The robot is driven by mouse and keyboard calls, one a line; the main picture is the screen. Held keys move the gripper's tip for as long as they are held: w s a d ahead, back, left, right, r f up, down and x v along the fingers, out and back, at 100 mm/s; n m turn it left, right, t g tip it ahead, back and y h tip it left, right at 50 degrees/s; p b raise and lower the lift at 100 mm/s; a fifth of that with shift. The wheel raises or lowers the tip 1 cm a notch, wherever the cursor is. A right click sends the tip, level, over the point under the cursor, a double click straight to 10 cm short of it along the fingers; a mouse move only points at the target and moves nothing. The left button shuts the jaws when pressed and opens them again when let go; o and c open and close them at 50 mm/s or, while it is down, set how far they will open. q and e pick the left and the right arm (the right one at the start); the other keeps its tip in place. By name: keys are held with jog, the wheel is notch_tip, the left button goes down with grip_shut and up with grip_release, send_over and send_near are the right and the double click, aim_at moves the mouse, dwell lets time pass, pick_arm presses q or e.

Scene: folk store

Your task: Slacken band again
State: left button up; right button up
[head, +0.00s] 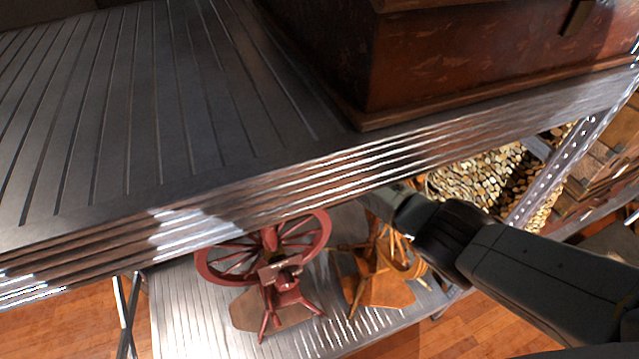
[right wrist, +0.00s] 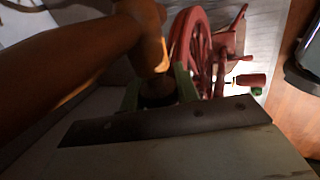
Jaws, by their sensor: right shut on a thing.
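A red spinning wheel (head: 270,258) stands on the lower metal shelf. Beside it on the right stands an orange-brown wooden spinning wheel (head: 378,277), partly covered by the upper shelf. My right arm comes in from the right, its end at the orange-brown one; the fingertips are hidden by the shelf edge. In the right wrist view, the green fingertips of my right gripper (right wrist: 158,88) are shut on a dark, knob-like piece (right wrist: 157,90) below a brown wooden part (right wrist: 65,65). The red wheel (right wrist: 195,45) shows just beyond. No band can be made out. My left gripper is not in view.
The upper metal shelf (head: 150,120) overhangs the work spot and carries a large brown wooden chest (head: 470,55). The lower shelf (head: 185,315) is bare at its left. Stacked firewood (head: 485,175) lies behind on the right. Wooden floor (head: 480,325) surrounds the shelf.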

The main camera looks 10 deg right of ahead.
jog(key=shift+s+f+g+b, duration=0.1)
jog(key=shift+g+b, duration=0.35)
jog(key=shift+g, duration=0.15)
jog(key=o, duration=1)
